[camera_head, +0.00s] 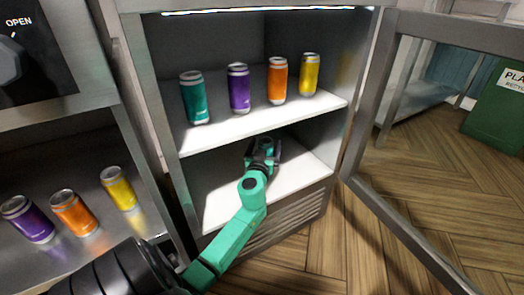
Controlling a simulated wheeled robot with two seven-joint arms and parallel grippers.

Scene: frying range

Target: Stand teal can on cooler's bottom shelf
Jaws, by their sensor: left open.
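The cooler's bottom shelf (305,167) is a white surface below the upper shelf. My left gripper (263,155) is inside the cooler just above this shelf, with its jaws open. Another teal can (195,98) stands at the left of the upper shelf (240,128). My right gripper is not in view.
Purple (239,89), orange (277,81) and yellow (309,75) cans share the upper shelf. The cooler door (405,235) is open to the right. Purple (28,219), orange (74,213) and yellow (118,188) cans stand on a metal surface at left. Bottom shelf space is free around the gripper.

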